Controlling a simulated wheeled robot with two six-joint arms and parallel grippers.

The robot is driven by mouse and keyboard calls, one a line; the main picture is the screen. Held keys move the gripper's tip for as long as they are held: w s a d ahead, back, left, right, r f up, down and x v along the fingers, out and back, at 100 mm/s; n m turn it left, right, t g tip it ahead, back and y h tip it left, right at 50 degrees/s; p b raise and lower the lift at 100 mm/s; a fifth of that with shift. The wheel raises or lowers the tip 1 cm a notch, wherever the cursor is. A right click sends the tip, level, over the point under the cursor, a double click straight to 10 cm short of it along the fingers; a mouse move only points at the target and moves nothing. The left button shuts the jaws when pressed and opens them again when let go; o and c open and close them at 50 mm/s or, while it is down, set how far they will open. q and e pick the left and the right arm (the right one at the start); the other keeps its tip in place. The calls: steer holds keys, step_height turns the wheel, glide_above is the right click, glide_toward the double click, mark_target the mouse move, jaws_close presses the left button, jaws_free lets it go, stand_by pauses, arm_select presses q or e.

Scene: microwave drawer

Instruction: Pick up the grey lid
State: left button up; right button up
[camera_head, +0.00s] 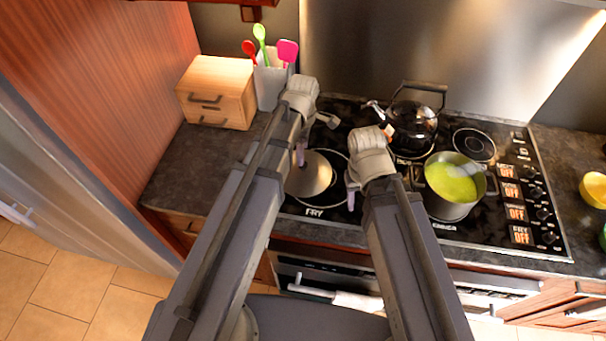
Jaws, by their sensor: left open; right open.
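The grey lid (314,178) is a round metal disc lying on the left front burner of the black stovetop, by the "FRY" label. My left arm covers its left part. My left gripper (300,155) is open over the lid's upper left edge, mostly hidden behind its own arm. My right gripper (351,192) is open just right of the lid, partly hidden by its wrist. I cannot tell whether either gripper touches the lid.
A pot of green soup (453,187) and a dark glass kettle (413,125) stand on the stovetop (490,215) to the right. A utensil holder (271,84) and a wooden box (216,92) stand at the back left. The left counter (185,170) has free room.

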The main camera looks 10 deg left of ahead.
mark_target(303, 169)
arm_select(q)
steer(key=shift+f+b, duration=2.55)
steer(key=shift+f, duration=0.25)
arm_select(e)
steer(key=shift+f, duration=2.75)
arm_select(q)
steer(key=shift+r, duration=0.1)
arm_select(e)
steer(key=shift+r, duration=0.1)
arm_select(q)
steer(key=shift+c, duration=0.2)
jaws_close()
